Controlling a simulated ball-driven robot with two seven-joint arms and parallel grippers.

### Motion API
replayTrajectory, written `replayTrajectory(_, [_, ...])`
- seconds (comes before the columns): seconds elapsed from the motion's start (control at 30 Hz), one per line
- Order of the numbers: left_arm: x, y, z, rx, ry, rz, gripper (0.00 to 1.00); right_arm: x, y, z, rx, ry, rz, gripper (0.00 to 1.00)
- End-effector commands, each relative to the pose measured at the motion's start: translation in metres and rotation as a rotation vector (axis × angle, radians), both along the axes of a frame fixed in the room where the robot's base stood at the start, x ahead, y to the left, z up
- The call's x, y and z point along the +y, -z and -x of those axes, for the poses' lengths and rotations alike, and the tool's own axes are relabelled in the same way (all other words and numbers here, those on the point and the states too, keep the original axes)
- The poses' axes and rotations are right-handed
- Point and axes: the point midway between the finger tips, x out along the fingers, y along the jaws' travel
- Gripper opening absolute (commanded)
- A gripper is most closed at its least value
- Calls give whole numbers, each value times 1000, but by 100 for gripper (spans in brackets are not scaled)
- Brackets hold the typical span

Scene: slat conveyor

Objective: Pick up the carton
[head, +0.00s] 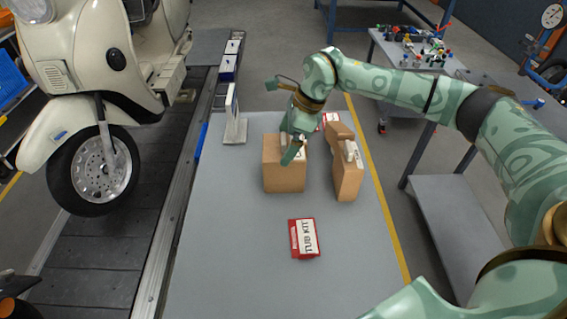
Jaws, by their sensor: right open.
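Two brown cardboard cartons stand on the grey table. The left carton (284,178) is boxy, with a white label on top. The right carton (348,182) is taller and narrower, turned at an angle, also with a white label. My right gripper (286,118) is open, with its fingers spread. It is over the back of the left carton, and its lower finger overlaps that carton's top in the picture. I cannot tell whether it touches. The gripper hides part of that carton's top. My left gripper is not in view.
A red-and-white "TUB KIT" box (304,238) lies nearer on the table (240,260). Another red-and-white item (330,118) is behind the cartons. A scooter (95,90) stands over the slat conveyor (85,255). The table's front is clear.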

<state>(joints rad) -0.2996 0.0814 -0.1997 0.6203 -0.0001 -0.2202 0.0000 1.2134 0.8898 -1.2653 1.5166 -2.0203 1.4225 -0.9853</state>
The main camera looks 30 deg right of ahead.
Motion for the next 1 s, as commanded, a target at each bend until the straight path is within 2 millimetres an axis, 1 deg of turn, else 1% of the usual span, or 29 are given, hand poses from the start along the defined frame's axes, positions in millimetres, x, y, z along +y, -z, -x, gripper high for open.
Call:
replayTrajectory(0.03, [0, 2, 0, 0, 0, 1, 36, 4, 9, -1, 3, -1, 0, 100])
replayTrajectory(0.1, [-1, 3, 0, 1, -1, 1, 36, 10, 21, -3, 4, -1, -1, 100])
replayTrajectory(0.2, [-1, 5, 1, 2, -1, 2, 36, 13, 32, -5, 2, 1, 0, 100])
replayTrajectory(0.4, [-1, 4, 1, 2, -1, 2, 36, 14, 33, -6, 0, 1, 0, 100])
replayTrajectory(0.43, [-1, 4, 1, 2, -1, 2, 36, 14, 33, -6, 0, 1, 0, 97])
replayTrajectory(0.47, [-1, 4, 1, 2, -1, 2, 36, 14, 33, -6, 0, 1, 0, 89])
replayTrajectory(0.5, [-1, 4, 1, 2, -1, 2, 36, 14, 33, -6, 0, 1, 0, 78])
replayTrajectory(0.57, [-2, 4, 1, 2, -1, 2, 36, 14, 33, -6, 0, 1, 0, 61])
replayTrajectory(0.6, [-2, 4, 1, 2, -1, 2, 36, 14, 33, -6, -1, 0, 0, 50])
replayTrajectory(0.87, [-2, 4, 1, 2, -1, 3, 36, 14, 31, -6, -1, 0, -1, 49])
replayTrajectory(1.0, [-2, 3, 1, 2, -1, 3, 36, 13, 20, -6, -2, 1, 0, 49])
